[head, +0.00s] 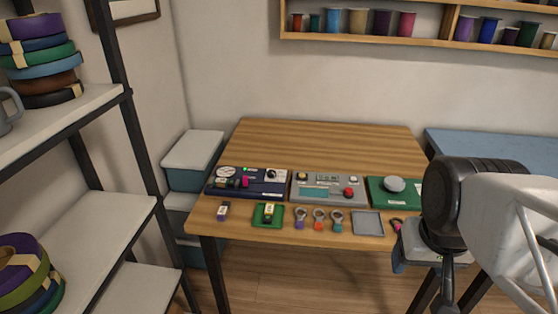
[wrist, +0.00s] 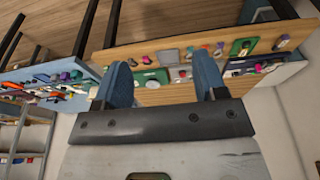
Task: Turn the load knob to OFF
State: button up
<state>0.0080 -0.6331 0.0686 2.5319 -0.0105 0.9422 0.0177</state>
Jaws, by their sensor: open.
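A dark navy panel (head: 248,190) lies at the left of the wooden table in the head view. It carries a round white dial, a green light, a magenta knob (head: 245,182) and a pale knob with a dark centre (head: 272,175). Its labels are too small to read, so I cannot tell which is the load knob or where it points. My gripper (wrist: 162,82) is open and empty in the wrist view, its two blue fingers wide apart. In the head view it is at the right, beyond the table's front right corner, well away from the navy panel.
A grey panel (head: 327,200) with a red button and a green panel (head: 382,198) with a grey disc stand to the right. A green tray (head: 257,222), several ringed tools and a grey tray (head: 368,223) line the front edge. Shelves stand left. The table's back is clear.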

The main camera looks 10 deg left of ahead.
jog(key=shift+w, duration=0.1)
jog(key=w+a+r+m, duration=0.1)
jog(key=w+a+r, duration=0.1)
jog(key=w, duration=0.6)
jog(key=w+a+r+m, duration=0.2)
jog(key=w, duration=0.7)
jog(key=m+g, duration=0.3)
jog(key=m, duration=0.5)
send_over(271, 172)
jog(key=f, duration=2.4)
jog(key=shift+s+d+f, duration=0.1)
jog(key=shift+s+d, duration=0.05)
jog(key=shift+d, duration=0.15)
jog(key=shift+w+a+f, duration=0.2)
jog(key=shift+a+f, duration=0.05)
jog(key=shift+f, duration=0.1)
jog(key=shift+f, duration=3.85)
